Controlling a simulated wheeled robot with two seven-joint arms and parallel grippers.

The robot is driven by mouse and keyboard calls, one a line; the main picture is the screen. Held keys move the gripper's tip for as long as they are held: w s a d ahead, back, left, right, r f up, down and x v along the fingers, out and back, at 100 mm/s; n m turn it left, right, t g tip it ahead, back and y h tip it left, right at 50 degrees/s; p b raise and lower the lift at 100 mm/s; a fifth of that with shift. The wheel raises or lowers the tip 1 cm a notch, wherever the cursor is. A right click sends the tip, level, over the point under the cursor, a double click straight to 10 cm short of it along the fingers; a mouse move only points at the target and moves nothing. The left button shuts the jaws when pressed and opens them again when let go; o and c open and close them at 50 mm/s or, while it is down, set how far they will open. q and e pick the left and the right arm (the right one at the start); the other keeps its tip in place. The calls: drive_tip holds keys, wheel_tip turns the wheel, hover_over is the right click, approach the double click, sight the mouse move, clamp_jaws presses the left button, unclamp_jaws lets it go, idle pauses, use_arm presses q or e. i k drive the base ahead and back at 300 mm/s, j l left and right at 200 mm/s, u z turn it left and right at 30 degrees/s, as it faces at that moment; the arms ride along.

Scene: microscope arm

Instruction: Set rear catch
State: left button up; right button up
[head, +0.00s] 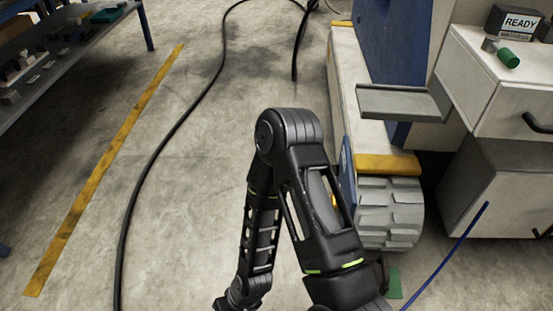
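I cannot pick out a rear catch or a microscope arm in the head view. One of my black arms is folded in the middle of the picture, its elbow up and its lower links running off the bottom edge. Neither gripper shows, so I cannot see what they hold or whether they are open. A small metal piece with a green knob (508,57) sits on the white cabinet at the upper right. I cannot tell whether it belongs to the catch.
A white cabinet (482,85) bears a box reading READY (518,23). A grey ledge (398,103) juts out beside a blue panel (389,45). A black cable (176,127) crosses open floor; a shelf (72,60) stands left.

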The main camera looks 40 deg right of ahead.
sight(336, 168)
drive_tip(key=i+j+z, duration=0.1)
drive_tip(key=i, duration=0.3)
drive_tip(key=i+j+z, duration=0.15)
drive_tip(key=i, duration=0.2)
drive_tip(key=i+j+z, duration=0.1)
drive_tip(key=i, duration=0.25)
drive_tip(key=i+z, duration=0.45)
drive_tip(key=i+j+z, duration=0.1)
drive_tip(key=z, duration=0.35)
drive_tip(key=i+j+z, duration=0.3)
drive_tip(key=z, duration=0.15)
drive_tip(key=i+j+z, duration=0.55)
drive_tip(key=j+z, duration=0.35)
drive_tip(key=i+j+z, duration=0.15)
drive_tip(key=j+z, duration=0.2)
drive_tip(key=j, duration=0.2)
drive_tip(key=i+j+z, duration=0.15)
drive_tip(key=j, duration=0.15)
